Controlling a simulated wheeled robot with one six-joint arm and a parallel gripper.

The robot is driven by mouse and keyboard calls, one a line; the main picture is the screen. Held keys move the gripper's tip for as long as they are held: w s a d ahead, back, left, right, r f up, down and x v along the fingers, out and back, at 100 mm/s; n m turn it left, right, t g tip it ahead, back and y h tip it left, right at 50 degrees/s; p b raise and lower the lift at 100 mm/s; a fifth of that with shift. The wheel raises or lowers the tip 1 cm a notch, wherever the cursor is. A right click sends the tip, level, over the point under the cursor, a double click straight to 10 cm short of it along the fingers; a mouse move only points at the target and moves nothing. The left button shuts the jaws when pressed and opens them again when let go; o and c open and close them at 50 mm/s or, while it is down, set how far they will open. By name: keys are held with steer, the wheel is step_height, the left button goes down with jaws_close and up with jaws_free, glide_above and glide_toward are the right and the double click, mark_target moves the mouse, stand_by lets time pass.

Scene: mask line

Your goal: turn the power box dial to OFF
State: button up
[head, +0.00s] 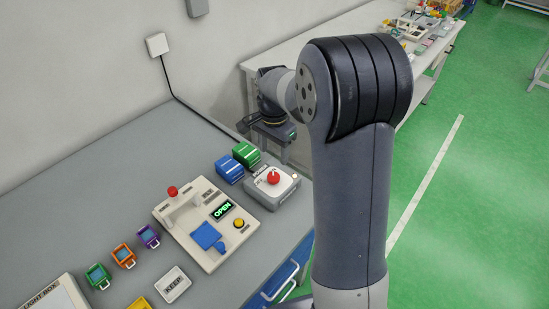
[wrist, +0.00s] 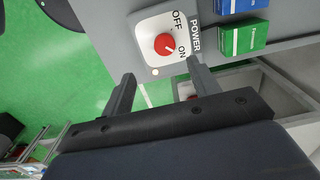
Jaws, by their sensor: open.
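The power box (head: 287,195) is a pale box with a red dial (head: 273,177), near the right edge of the grey bench. In the wrist view the power box (wrist: 147,27) shows the labels OFF, ON and POWER. A white mark on the red dial (wrist: 165,44) points toward ON. A small pale lamp sits at the box's corner. My gripper (wrist: 161,67) is open and empty, its two fingers apart. In the wrist view the dial lies just beyond the fingertips, and no contact shows. In the head view my arm covers part of the scene by the box.
Blue boxes (head: 229,169) and green boxes (head: 246,154) stand beside the power box. A machine (head: 190,240) with a lit OPEN display and a blue pad stands left of it. A white wall socket (head: 157,44) feeds a black cable. Green floor lies beyond the bench.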

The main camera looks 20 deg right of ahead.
mark_target(273, 176)
steer(key=f, duration=0.3)
steer(key=f+p, duration=0.1)
steer(key=f, duration=0.3)
steer(key=w+f, duration=0.1)
steer(key=f, duration=0.3)
steer(key=shift+f+p, duration=0.1)
steer(key=shift+p, duration=0.3)
steer(key=shift+c, duration=0.5)
steer(key=c, duration=0.9)
